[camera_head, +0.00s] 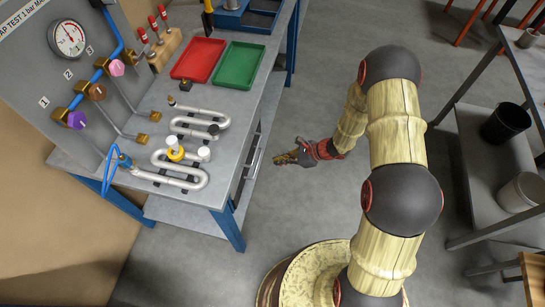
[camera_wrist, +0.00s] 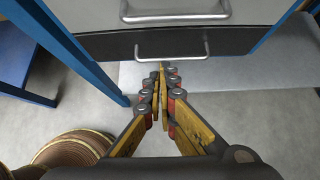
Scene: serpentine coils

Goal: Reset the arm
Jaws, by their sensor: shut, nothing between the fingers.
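My gripper (camera_head: 285,158) is at the end of my arm, in the clear space to the right of the workbench, below its top. It holds nothing. In the wrist view my gripper (camera_wrist: 162,72) has its fingertips together, pointing at the bench's drawer front with a metal handle (camera_wrist: 172,44). My arm rises from the base at the bottom of the head view and bends over to the gripper.
The workbench (camera_head: 238,112) carries serpentine coils (camera_head: 185,182), a red tray (camera_head: 198,60), a green tray (camera_head: 239,65) and a gauge panel (camera_head: 60,75). A blue leg (camera_head: 228,228) stands near. A shelf with a black bin (camera_head: 505,123) is at right. Grey floor lies between.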

